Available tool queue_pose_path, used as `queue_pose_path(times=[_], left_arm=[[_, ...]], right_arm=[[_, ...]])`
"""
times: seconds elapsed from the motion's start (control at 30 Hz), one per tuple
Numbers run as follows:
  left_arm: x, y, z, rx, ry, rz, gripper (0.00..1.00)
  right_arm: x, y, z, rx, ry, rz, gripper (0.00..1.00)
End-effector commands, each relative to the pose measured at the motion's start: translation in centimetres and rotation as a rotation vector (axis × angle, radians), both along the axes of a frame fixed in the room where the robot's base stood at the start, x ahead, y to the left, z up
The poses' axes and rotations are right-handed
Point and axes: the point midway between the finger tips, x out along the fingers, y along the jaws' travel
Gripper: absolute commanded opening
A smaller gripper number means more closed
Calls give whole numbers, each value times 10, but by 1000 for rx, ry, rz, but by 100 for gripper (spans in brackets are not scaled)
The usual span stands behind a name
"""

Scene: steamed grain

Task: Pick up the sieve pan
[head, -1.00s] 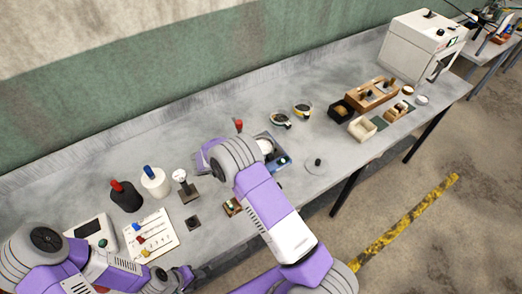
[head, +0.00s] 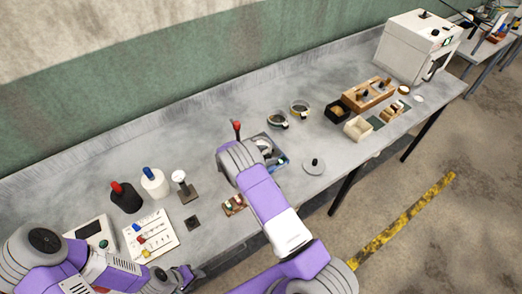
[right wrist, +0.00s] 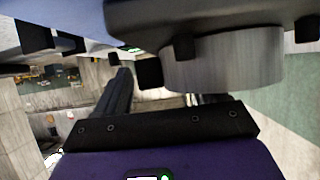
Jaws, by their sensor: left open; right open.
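I cannot tell for certain which thing is the sieve pan. Two small round pans, the left one (head: 278,120) and the right one (head: 300,108), lie on the grey table (head: 215,130) beyond my right arm. A shallow tray with a blue edge (head: 283,162) lies beside my right wrist, its contents partly covered. My right gripper (head: 268,150) is over this tray, open, with its fingertips mostly hidden. A large grey cylindrical thing (right wrist: 225,65) fills the upper right wrist view, very close. My left gripper (head: 183,277) is open and low at the table's front edge.
A black bottle (head: 126,198), a white bottle (head: 155,183) and a small stand (head: 184,188) are on the left. A clear disc with a knob (head: 314,167) lies right of the tray. Wooden holders (head: 368,96) and a white oven (head: 417,47) stand farther right.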

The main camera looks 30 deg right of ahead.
Motion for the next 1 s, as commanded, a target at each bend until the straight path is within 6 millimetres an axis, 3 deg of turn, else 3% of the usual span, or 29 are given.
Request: queue_pose_path(times=[0.07,0.53,1.0], left_arm=[[0,0,0,0,0,0,52],[0,0,0,0,0,0,52],[0,0,0,0,0,0,52]], right_arm=[[0,0,0,0,0,0,71],[0,0,0,0,1,0,0],[0,0,1,-1,0,-1,0]])
